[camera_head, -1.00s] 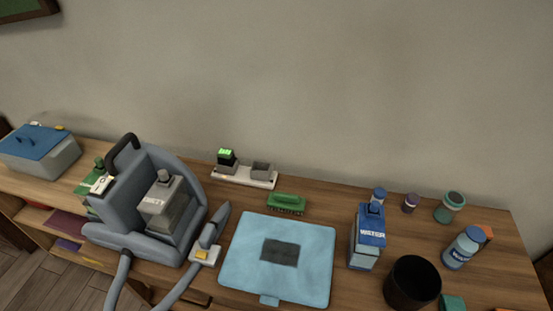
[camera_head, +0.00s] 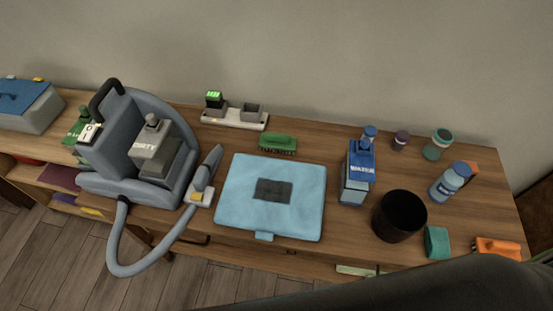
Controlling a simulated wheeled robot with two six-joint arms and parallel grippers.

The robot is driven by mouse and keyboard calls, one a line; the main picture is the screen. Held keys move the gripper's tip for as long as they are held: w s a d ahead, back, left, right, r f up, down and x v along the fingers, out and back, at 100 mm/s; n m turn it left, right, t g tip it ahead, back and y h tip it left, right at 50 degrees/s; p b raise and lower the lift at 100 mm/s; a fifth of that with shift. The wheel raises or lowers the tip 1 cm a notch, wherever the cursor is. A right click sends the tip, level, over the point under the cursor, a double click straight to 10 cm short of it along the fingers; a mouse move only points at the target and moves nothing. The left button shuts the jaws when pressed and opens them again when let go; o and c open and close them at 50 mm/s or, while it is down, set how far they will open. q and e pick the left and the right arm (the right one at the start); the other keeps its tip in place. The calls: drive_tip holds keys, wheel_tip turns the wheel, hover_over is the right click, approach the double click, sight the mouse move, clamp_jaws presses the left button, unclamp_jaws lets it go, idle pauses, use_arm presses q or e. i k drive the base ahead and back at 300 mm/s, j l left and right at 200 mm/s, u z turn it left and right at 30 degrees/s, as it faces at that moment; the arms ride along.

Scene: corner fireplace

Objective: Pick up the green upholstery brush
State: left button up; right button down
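The green upholstery brush (camera_head: 278,142) lies on the wooden table, bristles down. It sits just behind the light blue cushion (camera_head: 236,205) with a dark patch, and in front of the white tray. Nothing touches or covers it. Neither gripper shows in the head view. A dark arm part of mine crosses the bottom right corner.
The grey cleaning machine (camera_head: 105,165) with its hose stands left of the cushion. A blue-white water bottle (camera_head: 356,180), black cup (camera_head: 399,214) and several small containers stand right. Table around the brush is clear.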

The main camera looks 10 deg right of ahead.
sight(279, 142)
drive_tip(key=j+z, duration=0.2)
drive_tip(key=j, duration=1.3)
